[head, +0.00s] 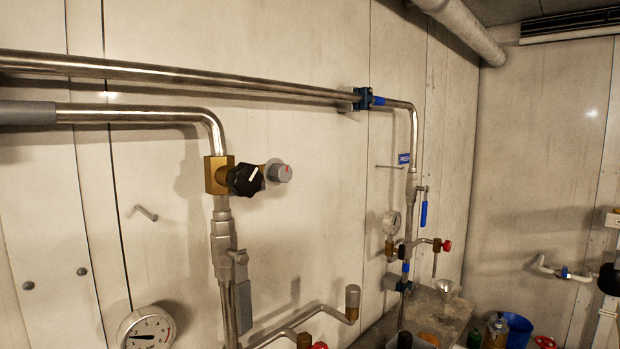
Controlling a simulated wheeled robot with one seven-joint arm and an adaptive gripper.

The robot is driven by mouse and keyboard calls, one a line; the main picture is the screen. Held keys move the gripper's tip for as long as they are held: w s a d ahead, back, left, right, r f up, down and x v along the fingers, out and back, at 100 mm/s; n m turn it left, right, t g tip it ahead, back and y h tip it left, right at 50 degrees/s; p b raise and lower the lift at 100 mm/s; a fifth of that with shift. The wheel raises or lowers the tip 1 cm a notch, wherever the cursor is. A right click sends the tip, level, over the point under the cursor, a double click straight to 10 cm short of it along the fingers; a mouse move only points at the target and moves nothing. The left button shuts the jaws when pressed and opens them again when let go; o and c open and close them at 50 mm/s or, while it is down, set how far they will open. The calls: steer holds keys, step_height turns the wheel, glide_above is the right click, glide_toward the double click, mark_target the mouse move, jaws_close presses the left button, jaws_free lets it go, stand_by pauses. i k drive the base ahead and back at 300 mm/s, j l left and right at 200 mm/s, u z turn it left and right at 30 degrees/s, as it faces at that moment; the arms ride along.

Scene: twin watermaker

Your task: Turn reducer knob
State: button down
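A black knob (245,179) with a white pointer line sits on the front of a brass valve body (217,174), on the vertical pipe left of centre. The pointer slants up and to the right. No label shows which of the two is the reducer knob; the black one on the brass body looks the likelier. My gripper is not in view, and nothing is seen touching either knob.
Steel pipes (180,77) run along the pale wall panels. A round gauge (147,328) is at the lower left. A second pipe on the right carries a small gauge (391,223), a blue lever (424,214) and a red knob (446,246). A blue bucket (518,328) stands at lower right.

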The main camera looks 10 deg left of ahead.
mark_target(245, 180)
steer(key=u, duration=1.25)
